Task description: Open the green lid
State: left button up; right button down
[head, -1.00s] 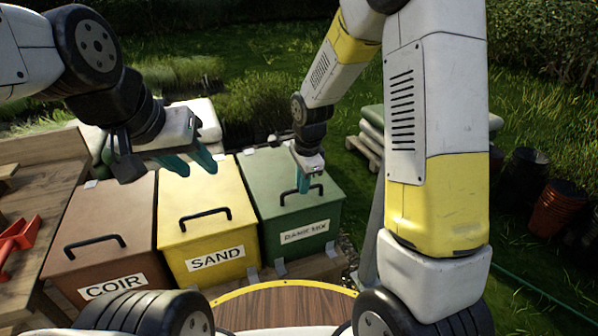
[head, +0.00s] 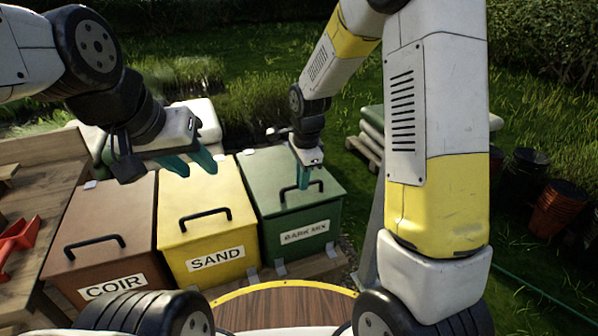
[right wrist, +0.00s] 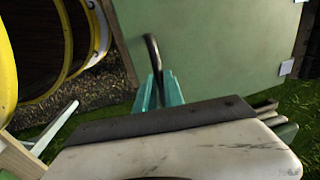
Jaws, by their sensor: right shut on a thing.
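The green lid (head: 270,178) lies closed on the bin labelled BARK MIX, at the right end of the row of bins. Its black bar handle (head: 318,190) stands up from the lid; the handle also shows in the right wrist view (right wrist: 153,55). My right gripper (head: 304,184) points down over the lid, and its teal fingers are shut on the handle. In the right wrist view the fingers (right wrist: 160,92) are around the handle's near end. My left gripper (head: 196,163) hangs above the yellow lid, with its two teal fingers apart and nothing between them.
A yellow SAND bin (head: 205,215) and a brown COIR bin (head: 100,240) stand to the left of the green bin, lids closed. A wooden bench (head: 50,170) with a red tool (head: 18,240) is at far left. Stacked sacks (head: 372,125) lie behind, right. Grass is open beyond.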

jog(key=w+a+r+g, duration=0.1)
jog(key=w+r, duration=0.4)
jog(key=r, duration=0.3)
jog(key=w+a+r+g, duration=0.1)
jog(key=w+r, duration=0.3)
jog(key=r, duration=0.5)
jog(key=shift+w+a+h, duration=0.35)
jog(key=shift+a+h, duration=0.05)
jog(key=shift+a, duration=0.2)
jog(key=c, duration=1.5)
grip_release()
jog(key=shift+w, duration=0.15)
jog(key=shift+o, duration=0.2)
jog(key=shift+r, duration=0.1)
notch_tip(320, 180, up, 8)
jog(key=shift+w, duration=0.15)
jog(key=shift+a, duration=0.1)
jog(key=shift+c, duration=0.2)
